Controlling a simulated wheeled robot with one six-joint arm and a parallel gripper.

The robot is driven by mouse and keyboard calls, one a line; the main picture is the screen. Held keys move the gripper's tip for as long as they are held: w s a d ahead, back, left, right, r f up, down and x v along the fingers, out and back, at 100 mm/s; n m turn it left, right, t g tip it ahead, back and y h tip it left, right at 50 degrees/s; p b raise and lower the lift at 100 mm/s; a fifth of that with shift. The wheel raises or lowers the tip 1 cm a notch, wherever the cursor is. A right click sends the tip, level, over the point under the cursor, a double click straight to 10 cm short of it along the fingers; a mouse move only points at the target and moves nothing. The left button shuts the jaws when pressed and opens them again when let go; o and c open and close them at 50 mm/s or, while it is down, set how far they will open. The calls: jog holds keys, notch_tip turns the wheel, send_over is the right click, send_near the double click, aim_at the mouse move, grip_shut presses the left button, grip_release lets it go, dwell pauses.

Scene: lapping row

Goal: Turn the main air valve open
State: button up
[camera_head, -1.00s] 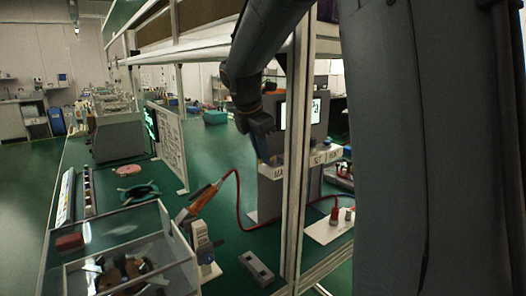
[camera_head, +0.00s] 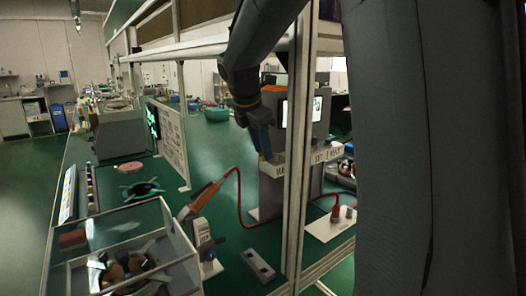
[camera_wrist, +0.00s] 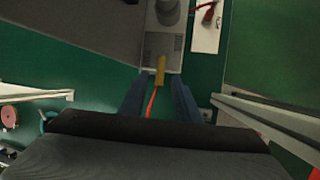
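The main air valve shows as a yellow lever (camera_wrist: 160,71) on a light grey housing (camera_wrist: 175,52) in the wrist view. My gripper (camera_wrist: 159,84) is open, with one dark blue finger on each side of the lever's near end and visible gaps to it. In the head view, my gripper (camera_head: 264,154) points down at the front of the grey cabinet, just above a pale label strip (camera_head: 328,155). The strip's lettering is partly hidden by a white post. The lever is too small and covered to make out surely in the head view.
A white frame post (camera_head: 296,150) stands close beside my arm. A red hose (camera_head: 239,200) loops below, beside an orange-handled tool (camera_head: 205,196). A clear-sided box (camera_head: 180,262) and a grey block (camera_head: 257,266) stand on the green surface. A red plug (camera_head: 335,210) sits on a white plate.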

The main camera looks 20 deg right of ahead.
jog(key=s+a+r+b, duration=0.2)
jog(key=s+a+r, duration=0.1)
jog(key=s+a, duration=0.5)
jog(key=a, duration=0.3)
jog(key=shift+r, duration=0.1)
